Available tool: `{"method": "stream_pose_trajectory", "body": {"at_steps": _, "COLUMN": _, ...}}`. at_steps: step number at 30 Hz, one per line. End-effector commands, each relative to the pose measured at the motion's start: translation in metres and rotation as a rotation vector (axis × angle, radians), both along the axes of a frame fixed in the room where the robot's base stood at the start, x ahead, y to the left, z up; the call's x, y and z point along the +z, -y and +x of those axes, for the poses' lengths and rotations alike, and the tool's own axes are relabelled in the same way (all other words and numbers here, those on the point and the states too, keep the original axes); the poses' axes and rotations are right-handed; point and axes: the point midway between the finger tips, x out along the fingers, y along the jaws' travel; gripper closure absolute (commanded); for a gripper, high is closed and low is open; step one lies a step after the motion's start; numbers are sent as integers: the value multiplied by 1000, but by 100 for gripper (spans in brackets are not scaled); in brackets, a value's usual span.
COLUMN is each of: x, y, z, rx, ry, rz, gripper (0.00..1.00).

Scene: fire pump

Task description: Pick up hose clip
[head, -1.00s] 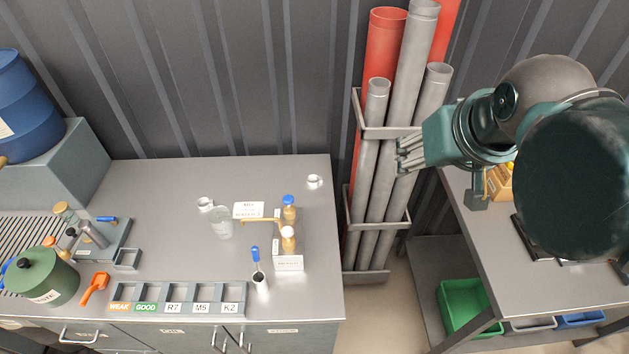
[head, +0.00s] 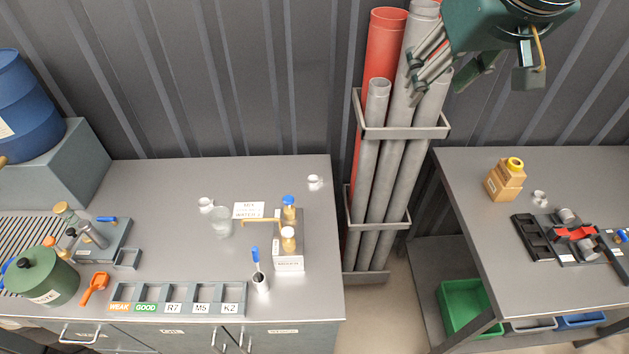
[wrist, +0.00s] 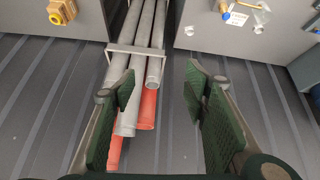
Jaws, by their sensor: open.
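I cannot pick out the hose clip for certain. A small white fitting (head: 539,198) stands on the right bench, and similar small white pieces lie on the left bench, one at the back right (head: 314,182) and one left of centre (head: 205,204). My gripper (head: 416,76) is high in front of the pipe rack, away from both benches. In the wrist view my gripper (wrist: 160,95) has its green-padded fingers wide apart, with nothing between them.
Tall grey and red pipes (head: 386,170) stand in a rack between the benches.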

Motion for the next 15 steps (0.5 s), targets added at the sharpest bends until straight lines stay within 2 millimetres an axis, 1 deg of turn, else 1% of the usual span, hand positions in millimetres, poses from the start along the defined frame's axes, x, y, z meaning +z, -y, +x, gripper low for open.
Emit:
{"method": "stream_pose_trajectory", "body": {"at_steps": 5, "x": 11, "y": -6, "z": 20, "rx": 75, "ry": -32, "rz": -39, "gripper": 55}}
{"method": "stream_pose_trajectory", "body": {"at_steps": 15, "x": 30, "y": -24, "z": 68, "rx": 265, "ry": -110, "rz": -130, "gripper": 55}}
